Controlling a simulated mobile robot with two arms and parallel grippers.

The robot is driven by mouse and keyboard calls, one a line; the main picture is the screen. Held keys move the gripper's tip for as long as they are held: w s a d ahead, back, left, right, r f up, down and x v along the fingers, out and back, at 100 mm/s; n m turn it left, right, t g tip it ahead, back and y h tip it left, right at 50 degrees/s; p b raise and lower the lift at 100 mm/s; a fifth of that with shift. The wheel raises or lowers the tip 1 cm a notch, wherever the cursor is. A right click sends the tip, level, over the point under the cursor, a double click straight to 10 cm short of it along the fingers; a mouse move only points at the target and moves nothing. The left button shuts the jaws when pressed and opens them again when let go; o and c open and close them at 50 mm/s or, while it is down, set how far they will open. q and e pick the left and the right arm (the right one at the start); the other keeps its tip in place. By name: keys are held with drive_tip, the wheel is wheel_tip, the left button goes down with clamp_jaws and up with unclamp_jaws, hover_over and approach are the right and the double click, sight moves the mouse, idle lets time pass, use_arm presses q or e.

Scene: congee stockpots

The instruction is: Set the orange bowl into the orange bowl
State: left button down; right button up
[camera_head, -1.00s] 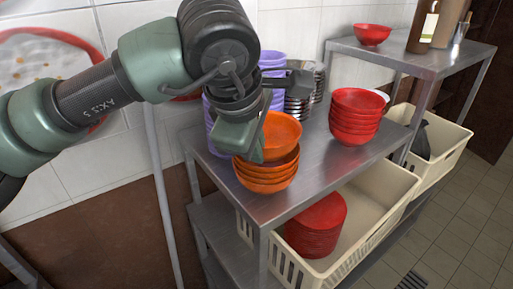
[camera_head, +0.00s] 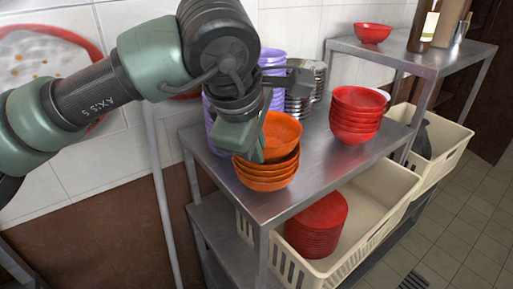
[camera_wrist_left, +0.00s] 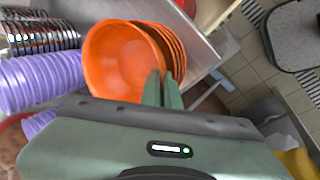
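An orange bowl (camera_head: 284,128) sits tilted at the top of a stack of orange bowls (camera_head: 266,184) near the left front of the steel table. In the left wrist view the bowl (camera_wrist_left: 120,62) shows its open inside, with the stacked orange bowls (camera_wrist_left: 176,52) nested behind it. My left gripper (camera_head: 259,148) is at the bowl's near left rim. In the left wrist view its two fingers (camera_wrist_left: 163,88) are close together, with the bowl's rim between them. The arm hides part of the bowl, and I cannot tell whether it fully rests in the stack. My right gripper is not in view.
Purple bowls (camera_head: 272,58) and metal bowls (camera_head: 299,103) stand stacked behind. Red bowls (camera_head: 356,115) are stacked to the right, with bare tabletop (camera_head: 313,155) between. A cream crate (camera_head: 378,200) holding red plates (camera_head: 317,226) sits below. A higher steel table (camera_head: 440,62) stands at the back right.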

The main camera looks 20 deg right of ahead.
use_arm(q)
drive_tip(key=c, duration=1.6)
unclamp_jaws()
drive_tip(key=shift+s+a+r, duration=0.15)
drive_tip(key=shift+r, duration=0.25)
drive_tip(key=b+v, duration=0.1)
drive_tip(key=v, duration=0.6)
drive_tip(key=shift+b, duration=0.35)
